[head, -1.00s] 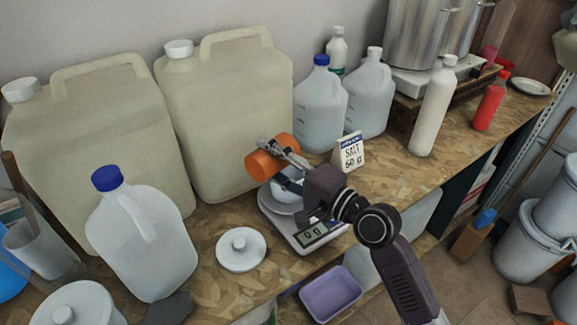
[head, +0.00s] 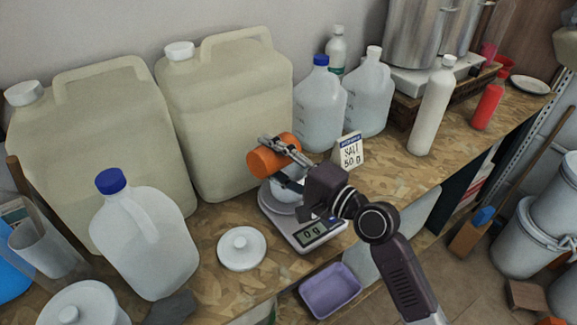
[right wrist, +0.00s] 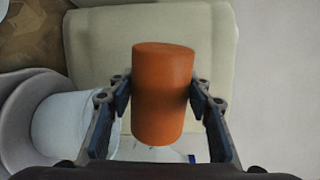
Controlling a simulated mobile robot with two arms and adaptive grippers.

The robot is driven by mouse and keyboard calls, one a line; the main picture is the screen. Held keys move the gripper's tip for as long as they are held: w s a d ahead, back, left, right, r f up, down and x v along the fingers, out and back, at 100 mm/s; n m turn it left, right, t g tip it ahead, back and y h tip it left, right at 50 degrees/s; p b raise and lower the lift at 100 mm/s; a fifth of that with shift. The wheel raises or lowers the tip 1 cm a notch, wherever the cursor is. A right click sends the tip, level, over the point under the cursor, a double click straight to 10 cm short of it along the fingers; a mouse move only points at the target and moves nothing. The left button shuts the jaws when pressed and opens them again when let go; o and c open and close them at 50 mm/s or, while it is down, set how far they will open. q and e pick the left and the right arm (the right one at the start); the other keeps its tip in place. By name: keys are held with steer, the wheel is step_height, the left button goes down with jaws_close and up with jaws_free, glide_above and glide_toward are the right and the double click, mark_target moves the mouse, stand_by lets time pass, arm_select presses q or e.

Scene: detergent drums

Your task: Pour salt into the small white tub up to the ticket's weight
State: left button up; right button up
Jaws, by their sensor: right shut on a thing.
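My right gripper (head: 275,150) is shut on an orange cylindrical container (head: 268,158) and holds it tilted above the scale (head: 317,240). In the right wrist view the container (right wrist: 163,100) sits between both fingers. The small white tub (head: 285,188) stands on the scale, partly hidden by my gripper and arm. The scale's display reads 0 g. The ticket (head: 350,151) behind the scale reads SALT 50 g. No stream of salt is visible. My left gripper is out of view.
Large cream canisters (head: 225,120) stand behind the scale. A blue-capped jug (head: 145,240) and a white lid (head: 242,248) are to its left. A purple tray (head: 330,291) is below in front.

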steer(key=shift+s+r, duration=0.1)
steer(key=shift+r, duration=0.1)
steer(key=shift+w+m+p, duration=0.25)
steer(key=shift+m+p, duration=0.05)
steer(key=shift+p, duration=0.05)
steer(key=shift+s+r, duration=0.15)
steer(key=shift+w+d+m+p, duration=0.15)
steer(key=shift+w+m+p, duration=0.15)
steer(key=shift+p, duration=0.1)
steer(key=shift+s+r, duration=0.1)
steer(key=shift+s, duration=0.1)
steer(key=shift+w, duration=0.25)
steer(key=shift+s+m, duration=0.25)
steer(key=shift+m, duration=0.05)
steer(key=shift+w+p, duration=0.25)
steer(key=shift+p, duration=0.05)
steer(key=shift+s, duration=0.25)
